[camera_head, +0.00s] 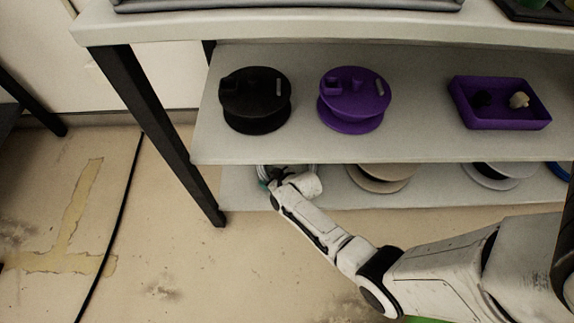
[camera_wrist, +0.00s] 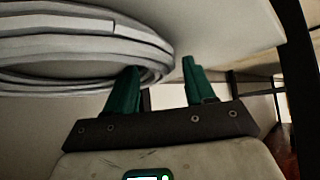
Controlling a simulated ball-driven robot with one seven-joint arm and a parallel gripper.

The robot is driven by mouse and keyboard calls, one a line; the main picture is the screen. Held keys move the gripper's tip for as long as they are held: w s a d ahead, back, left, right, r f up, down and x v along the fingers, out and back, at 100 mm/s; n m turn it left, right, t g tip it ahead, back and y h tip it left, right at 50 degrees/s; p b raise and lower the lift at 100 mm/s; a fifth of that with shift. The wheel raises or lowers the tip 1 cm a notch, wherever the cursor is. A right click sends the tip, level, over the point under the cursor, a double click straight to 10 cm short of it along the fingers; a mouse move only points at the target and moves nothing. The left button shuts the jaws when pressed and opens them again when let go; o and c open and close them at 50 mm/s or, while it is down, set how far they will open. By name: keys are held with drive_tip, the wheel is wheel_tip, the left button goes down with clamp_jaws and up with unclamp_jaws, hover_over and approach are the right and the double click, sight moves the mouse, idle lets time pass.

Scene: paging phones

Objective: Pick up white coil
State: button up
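The white coil (camera_wrist: 90,40) is a ring of thick looped cable in the upper left of the wrist view. In the head view only a sliver of what seems to be it shows on the lower shelf, mostly hidden by the upper shelf and my arm. My gripper (camera_wrist: 162,82) has two green fingers spread apart. The left finger overlaps the coil's inner opening and the right finger is just outside its right edge. The coil's right side lies toward the gap between them. I cannot tell whether either finger touches it.
The lower shelf (camera_head: 240,195) also holds a beige spool (camera_head: 380,178) and a grey spool (camera_head: 492,174). The shelf above (camera_head: 225,148) carries a black spool (camera_head: 256,100), a purple spool (camera_head: 355,98) and a purple tray (camera_head: 500,103). A black table leg (camera_head: 165,125) stands left.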

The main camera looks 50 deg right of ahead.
clamp_jaws()
drive_tip(key=shift+r, duration=0.2)
idle(0.4)
